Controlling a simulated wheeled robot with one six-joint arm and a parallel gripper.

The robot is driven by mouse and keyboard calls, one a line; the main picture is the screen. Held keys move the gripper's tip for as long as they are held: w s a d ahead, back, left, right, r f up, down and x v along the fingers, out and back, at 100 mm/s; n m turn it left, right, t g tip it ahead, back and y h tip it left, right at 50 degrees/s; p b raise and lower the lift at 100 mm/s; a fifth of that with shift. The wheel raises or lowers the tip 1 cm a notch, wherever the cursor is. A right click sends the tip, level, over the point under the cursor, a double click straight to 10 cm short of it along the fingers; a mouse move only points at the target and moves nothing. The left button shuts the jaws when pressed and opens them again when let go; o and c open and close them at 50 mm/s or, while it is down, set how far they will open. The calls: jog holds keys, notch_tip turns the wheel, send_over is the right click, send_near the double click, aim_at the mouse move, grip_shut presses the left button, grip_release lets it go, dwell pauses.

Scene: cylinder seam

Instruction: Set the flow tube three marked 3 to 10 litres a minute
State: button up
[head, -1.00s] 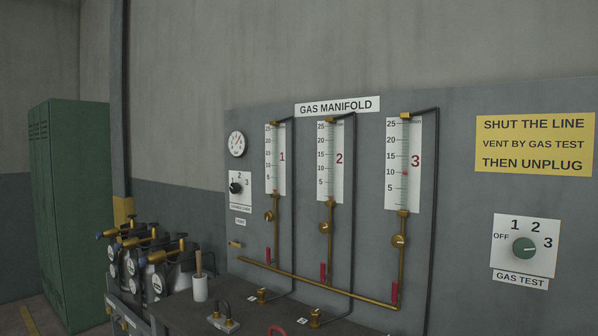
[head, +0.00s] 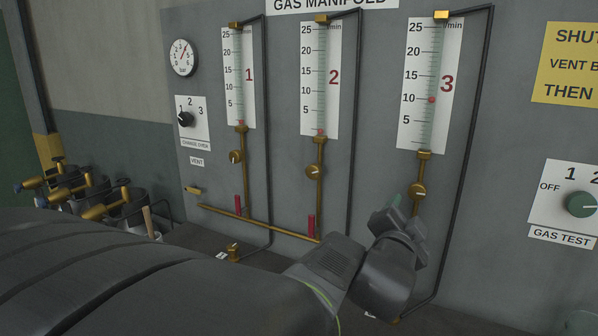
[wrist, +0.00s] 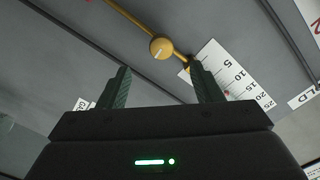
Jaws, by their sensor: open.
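Flow tube three (head: 432,85) has a white scale marked with a red 3, at the right of the manifold in the head view. Its red float (head: 431,99) sits level with the 10 mark. Its round brass knob (head: 417,191) is below the tube, with a pale pointer line. My gripper (head: 402,212) is open and empty, just below and left of that knob in the head view. In the wrist view, a brass knob (wrist: 161,48) lies beyond the open fingers (wrist: 160,88), apart from them. A scale with a red float (wrist: 227,92) shows behind the right finger.
Flow tubes one (head: 240,80) and two (head: 320,80) stand to the left, with floats at the bottom. Black pipes run beside each tube. The gas test dial (head: 581,204) is at the right, under a yellow sign (head: 570,65). Gas cylinders (head: 80,195) stand at the left.

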aim_at(417, 194)
jog(key=x, duration=0.4)
jog(key=p+x, duration=0.1)
jog(key=x, duration=0.4)
jog(key=r+p+x, duration=0.1)
jog(key=x, duration=0.3)
jog(key=shift+w+d, duration=0.2)
jog(key=shift+d, duration=0.25)
jog(key=c, duration=1)
jog(key=shift+f, duration=0.1)
